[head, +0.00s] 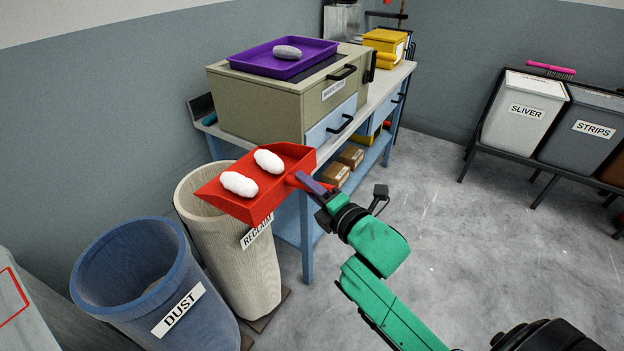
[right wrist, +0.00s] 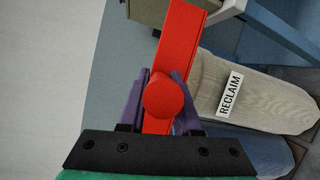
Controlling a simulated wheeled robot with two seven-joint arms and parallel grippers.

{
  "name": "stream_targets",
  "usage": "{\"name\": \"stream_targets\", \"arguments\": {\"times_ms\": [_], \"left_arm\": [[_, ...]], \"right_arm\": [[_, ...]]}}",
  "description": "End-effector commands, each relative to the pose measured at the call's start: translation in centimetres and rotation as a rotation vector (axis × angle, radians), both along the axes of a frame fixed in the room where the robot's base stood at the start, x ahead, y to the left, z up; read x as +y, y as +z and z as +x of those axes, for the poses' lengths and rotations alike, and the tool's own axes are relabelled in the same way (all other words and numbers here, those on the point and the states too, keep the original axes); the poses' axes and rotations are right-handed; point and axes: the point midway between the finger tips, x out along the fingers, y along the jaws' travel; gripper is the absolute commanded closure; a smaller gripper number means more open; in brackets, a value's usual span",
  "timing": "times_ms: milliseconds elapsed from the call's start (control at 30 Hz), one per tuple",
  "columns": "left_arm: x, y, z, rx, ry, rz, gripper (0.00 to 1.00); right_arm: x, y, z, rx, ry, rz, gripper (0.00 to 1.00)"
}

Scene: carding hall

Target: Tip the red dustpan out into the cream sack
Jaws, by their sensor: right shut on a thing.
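The red dustpan (head: 292,162) is held up in the head view, about level, with two white lumps (head: 254,172) lying in it. My right gripper (head: 314,188) is shut on its handle; the right wrist view shows the purple fingers either side of the round red handle end (right wrist: 168,96). The cream sack (head: 250,272), labelled RECLAIM, stands upright below the pan. The pan's open lip points left, over the sack's mouth in the picture, and hides part of it. The sack also shows in the right wrist view (right wrist: 262,98). My left gripper is not in view.
A blue bin (head: 150,280) labelled DUST stands left of the sack. Behind is a bench (head: 378,95) with a beige case and a purple tray (head: 255,62) holding a grey lump. Labelled bins (head: 522,112) stand at right. The floor between is clear.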

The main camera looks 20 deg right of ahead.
Motion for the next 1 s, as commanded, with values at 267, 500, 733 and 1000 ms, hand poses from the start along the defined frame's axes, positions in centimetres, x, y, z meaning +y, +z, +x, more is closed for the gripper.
{"name": "stream_targets", "arguments": {"times_ms": [267,500,733,1000], "left_arm": [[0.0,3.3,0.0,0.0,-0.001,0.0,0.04],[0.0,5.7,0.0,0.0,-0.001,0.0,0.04],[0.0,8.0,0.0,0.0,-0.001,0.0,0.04],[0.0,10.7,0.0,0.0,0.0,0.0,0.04]], "right_arm": [[0.7,1.7,0.9,0.053,0.0,-0.04,1.0],[1.2,2.4,1.7,0.106,0.0,-0.077,1.0],[1.8,3.2,2.5,0.159,0.0,-0.116,1.0],[2.5,4.2,3.5,0.222,0.001,-0.163,1.0]]}}
